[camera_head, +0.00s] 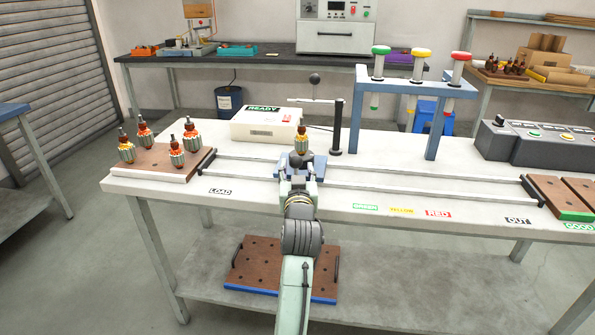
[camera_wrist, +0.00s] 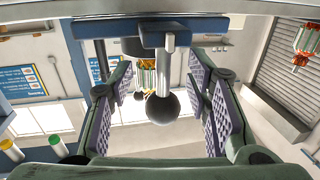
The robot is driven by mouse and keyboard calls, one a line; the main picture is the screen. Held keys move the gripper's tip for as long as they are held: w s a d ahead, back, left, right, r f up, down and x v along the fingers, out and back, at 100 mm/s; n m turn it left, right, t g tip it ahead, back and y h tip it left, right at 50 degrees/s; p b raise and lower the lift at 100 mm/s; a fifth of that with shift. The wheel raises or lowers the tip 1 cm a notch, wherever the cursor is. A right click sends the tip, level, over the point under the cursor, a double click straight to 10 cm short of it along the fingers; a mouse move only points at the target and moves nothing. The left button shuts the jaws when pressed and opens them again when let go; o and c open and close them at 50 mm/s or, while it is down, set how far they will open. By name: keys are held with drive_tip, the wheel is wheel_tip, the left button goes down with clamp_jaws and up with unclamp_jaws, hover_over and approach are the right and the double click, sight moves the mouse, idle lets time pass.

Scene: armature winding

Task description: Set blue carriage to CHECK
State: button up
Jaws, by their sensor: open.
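The blue carriage (camera_head: 318,163) stands on the rails in front of the READY box, with one copper-wound armature (camera_head: 302,141) upright on it. In the wrist view, the blue carriage (camera_wrist: 125,29) is at the top with a grey post ending in a black ball knob (camera_wrist: 161,108). My gripper (camera_head: 299,174) is at the carriage's near side and hides part of it. In the wrist view, my gripper (camera_wrist: 162,98) is open, its pads on both sides of the knob with gaps showing. No CHECK label is readable; my arm covers the table edge below the carriage.
A brown board (camera_head: 150,163) with several armatures lies at the left, by the LOAD label (camera_head: 220,191). The READY box (camera_head: 262,125) and a black post (camera_head: 338,128) stand behind the carriage.

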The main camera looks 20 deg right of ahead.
drive_tip(key=shift+a, duration=0.1)
drive_tip(key=v, duration=1.2)
